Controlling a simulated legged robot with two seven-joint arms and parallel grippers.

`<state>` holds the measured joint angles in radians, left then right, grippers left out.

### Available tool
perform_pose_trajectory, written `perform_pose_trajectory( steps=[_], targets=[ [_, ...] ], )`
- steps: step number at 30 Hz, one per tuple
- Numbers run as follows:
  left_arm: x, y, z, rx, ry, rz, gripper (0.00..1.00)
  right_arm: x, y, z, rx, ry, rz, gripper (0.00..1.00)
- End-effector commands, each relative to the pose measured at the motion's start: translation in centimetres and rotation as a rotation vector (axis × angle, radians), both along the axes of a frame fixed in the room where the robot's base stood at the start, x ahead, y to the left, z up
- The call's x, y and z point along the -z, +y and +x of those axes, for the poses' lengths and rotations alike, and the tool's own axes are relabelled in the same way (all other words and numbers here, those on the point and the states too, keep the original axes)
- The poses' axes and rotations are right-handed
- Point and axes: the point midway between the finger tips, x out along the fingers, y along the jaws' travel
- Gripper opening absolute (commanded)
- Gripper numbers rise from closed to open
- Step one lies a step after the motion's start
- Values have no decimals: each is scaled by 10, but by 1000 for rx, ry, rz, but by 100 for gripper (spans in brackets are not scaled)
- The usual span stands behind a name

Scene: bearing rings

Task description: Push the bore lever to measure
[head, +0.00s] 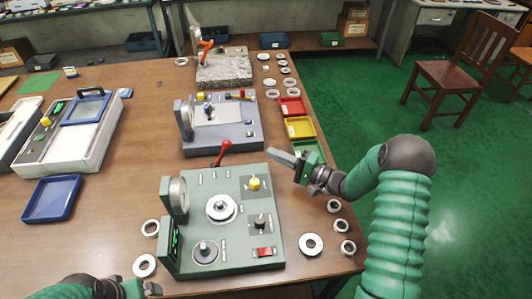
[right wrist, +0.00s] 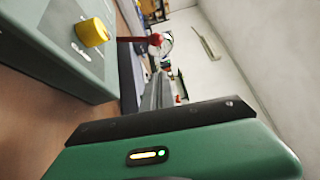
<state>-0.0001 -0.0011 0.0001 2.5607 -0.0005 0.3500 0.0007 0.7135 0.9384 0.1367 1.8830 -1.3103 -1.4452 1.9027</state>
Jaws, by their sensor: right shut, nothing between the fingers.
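The green bore gauge (head: 235,250) stands at the front of the table, with a dial and a lit green display on its left side. A lever with a red ball knob (head: 225,145) rises from its far edge, leaning right; the red knob also shows in the right wrist view (right wrist: 155,39). A metal ring (head: 221,208) sits on the gauge's middle post. My right gripper (head: 272,153) is shut and empty, to the right of the lever and apart from it. My left gripper (head: 150,288) is at the bottom left edge, its fingers too small to read.
A yellow knob (head: 254,183) and a red switch (head: 264,253) stand on the gauge. A grey-blue gauge (head: 225,138) is behind it. Red, yellow and green trays (head: 299,128) line the right table edge. Loose rings (head: 311,244) lie at the right. A blue tray (head: 52,199) lies left.

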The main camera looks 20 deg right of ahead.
Motion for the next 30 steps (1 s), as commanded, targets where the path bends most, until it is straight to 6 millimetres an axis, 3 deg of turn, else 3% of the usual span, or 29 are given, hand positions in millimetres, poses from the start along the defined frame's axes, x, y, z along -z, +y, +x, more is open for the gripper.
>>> perform_pose_trajectory(
  steps=[11,18,30],
  targets=[
    [3,0,0,1,1,0,97,-6,53,63,-4,0,0,0],
    [3,0,0,0,0,0,97,-8,83,65,-1,1,1,0],
    [2,0,0,0,0,0,97,-9,86,66,1,0,-1,0]
  ],
)
